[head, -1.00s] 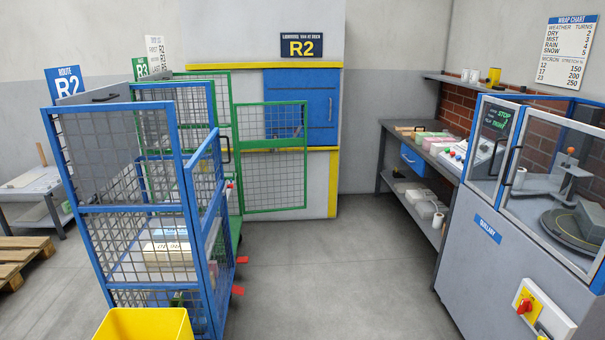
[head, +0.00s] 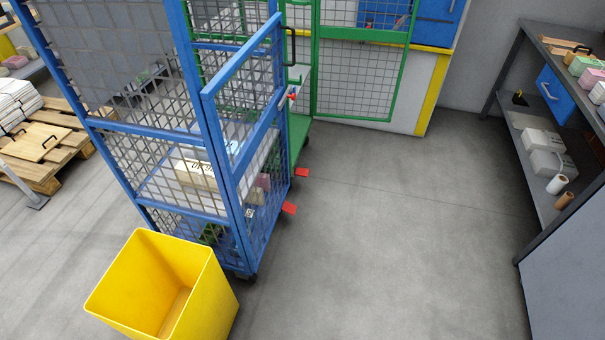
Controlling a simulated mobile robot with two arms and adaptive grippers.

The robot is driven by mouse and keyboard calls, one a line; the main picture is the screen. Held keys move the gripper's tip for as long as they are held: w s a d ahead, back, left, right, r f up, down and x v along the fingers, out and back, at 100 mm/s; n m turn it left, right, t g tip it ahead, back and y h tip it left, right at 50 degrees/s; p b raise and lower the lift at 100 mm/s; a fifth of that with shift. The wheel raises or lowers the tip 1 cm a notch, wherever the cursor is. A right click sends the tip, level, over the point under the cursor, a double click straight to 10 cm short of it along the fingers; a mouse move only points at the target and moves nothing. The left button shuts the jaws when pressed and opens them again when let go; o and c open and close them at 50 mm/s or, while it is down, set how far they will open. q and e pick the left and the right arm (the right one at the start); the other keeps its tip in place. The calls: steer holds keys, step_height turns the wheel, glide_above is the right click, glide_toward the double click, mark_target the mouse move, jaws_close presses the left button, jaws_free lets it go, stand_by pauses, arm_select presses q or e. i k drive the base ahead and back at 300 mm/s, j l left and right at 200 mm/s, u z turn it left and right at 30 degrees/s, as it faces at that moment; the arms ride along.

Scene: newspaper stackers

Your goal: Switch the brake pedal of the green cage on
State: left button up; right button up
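The green cage (head: 298,138) stands behind the blue cage (head: 206,122), which hides much of it. Its green mesh door (head: 316,62) is swung open to the right, and part of its green base shows at floor level. Two red pedals stick out to the right near the floor. The farther red pedal (head: 302,172) is close to the green base, and the nearer red pedal (head: 290,208) is beside the blue cage. I cannot tell for sure which cage the farther one belongs to, or its on or off position. Neither of my grippers is in view.
A yellow bin (head: 218,290) stands in front of the blue cage. Wooden pallets (head: 40,172) lie at the left. A grey workbench (head: 530,165) with a shelf is at the right. The floor (head: 390,220) between the cages and the bench is clear.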

mark_target(300, 171)
steer(key=u, duration=0.45)
steer(key=i+l+u, duration=0.2)
steer(key=l+u, duration=0.15)
steer(key=i+l+u, duration=0.1)
steer(key=l+u, duration=0.65)
steer(key=l, duration=0.15)
steer(key=i+l+u, duration=0.1)
steer(key=l, duration=1)
steer(key=l+u, duration=0.1)
steer(key=l, duration=1.05)
steer(key=i, duration=0.05)
